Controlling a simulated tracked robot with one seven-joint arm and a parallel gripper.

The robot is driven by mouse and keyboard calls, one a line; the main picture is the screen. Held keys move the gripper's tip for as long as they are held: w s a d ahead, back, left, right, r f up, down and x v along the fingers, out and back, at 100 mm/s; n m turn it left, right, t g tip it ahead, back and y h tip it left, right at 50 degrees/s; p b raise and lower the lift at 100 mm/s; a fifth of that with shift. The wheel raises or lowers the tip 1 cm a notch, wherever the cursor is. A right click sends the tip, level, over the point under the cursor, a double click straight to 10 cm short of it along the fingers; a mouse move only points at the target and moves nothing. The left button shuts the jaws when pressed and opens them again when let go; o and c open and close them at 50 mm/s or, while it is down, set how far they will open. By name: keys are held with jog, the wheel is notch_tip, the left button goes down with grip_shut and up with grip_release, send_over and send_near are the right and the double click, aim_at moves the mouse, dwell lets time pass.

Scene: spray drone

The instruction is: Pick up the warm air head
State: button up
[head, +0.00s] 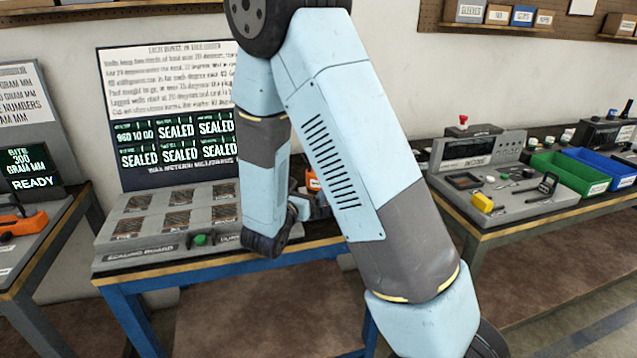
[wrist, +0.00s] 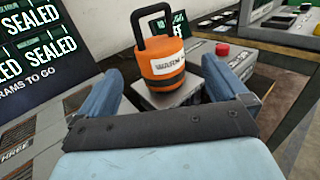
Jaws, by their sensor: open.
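The warm air head (wrist: 161,66) is an orange cylinder with a dark band, a black loop handle on top and a white label partly reading "WARM". It stands upright on a grey block (wrist: 165,99) in the wrist view. In the head view only a small orange part (head: 313,184) shows behind my arm. My gripper (wrist: 157,78) is open, with one blue finger to the left and one to the right of the head's lower part. Nothing is held, and I cannot tell whether either finger touches it. In the head view my gripper (head: 308,205) is largely hidden by my arm.
The sealing board (head: 165,220) with several square pads and a green button lies on the blue-legged bench, a "SEALED" display (head: 175,140) behind it. A right bench holds a grey device with a red button (head: 463,120) and a green bin (head: 568,175).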

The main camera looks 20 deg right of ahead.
jog(key=x, duration=1)
jog(key=shift+w+d+f, duration=0.1)
jog(key=shift+w+f, duration=0.05)
jog(key=shift+w, duration=0.2)
jog(key=c, duration=1.2)
